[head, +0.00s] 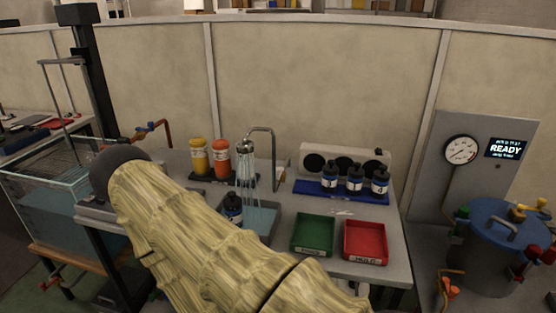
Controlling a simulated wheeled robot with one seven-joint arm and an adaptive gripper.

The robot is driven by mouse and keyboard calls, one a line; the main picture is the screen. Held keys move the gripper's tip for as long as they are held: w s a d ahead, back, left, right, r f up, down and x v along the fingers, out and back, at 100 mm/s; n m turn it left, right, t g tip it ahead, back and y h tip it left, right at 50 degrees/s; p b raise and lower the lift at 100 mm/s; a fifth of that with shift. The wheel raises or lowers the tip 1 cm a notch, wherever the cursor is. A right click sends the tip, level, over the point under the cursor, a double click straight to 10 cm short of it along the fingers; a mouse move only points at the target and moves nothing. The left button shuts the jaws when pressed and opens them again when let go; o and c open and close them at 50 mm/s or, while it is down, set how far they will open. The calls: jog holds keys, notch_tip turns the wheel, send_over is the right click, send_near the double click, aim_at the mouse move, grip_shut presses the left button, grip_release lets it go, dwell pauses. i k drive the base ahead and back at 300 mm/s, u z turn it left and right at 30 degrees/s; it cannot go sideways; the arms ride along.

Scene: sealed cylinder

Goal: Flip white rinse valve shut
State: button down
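Water runs from the shower head of a bent metal rinse tap (262,131) in streams onto a dark bottle (233,208) in a grey basin (265,222). I cannot make out a white rinse valve for certain; a small whitish thing (342,212) lies on the bench right of the basin, too small to identify. My arm, in a yellowish striped sleeve, crosses from the lower middle to a dark rounded end at left and covers the bench front. My gripper's fingers do not show.
Yellow (199,158) and orange (221,158) bottles stand behind the basin. Several dark bottles stand on a blue tray (311,188). Green (312,234) and red (366,241) trays lie at the front. A water tank (45,205) is left, a blue-lidded vessel (496,225) right.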

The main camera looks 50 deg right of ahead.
aim_at(279, 170)
jog(key=k, duration=0.75)
jog(key=z, duration=1.1)
jog(key=i, duration=0.5)
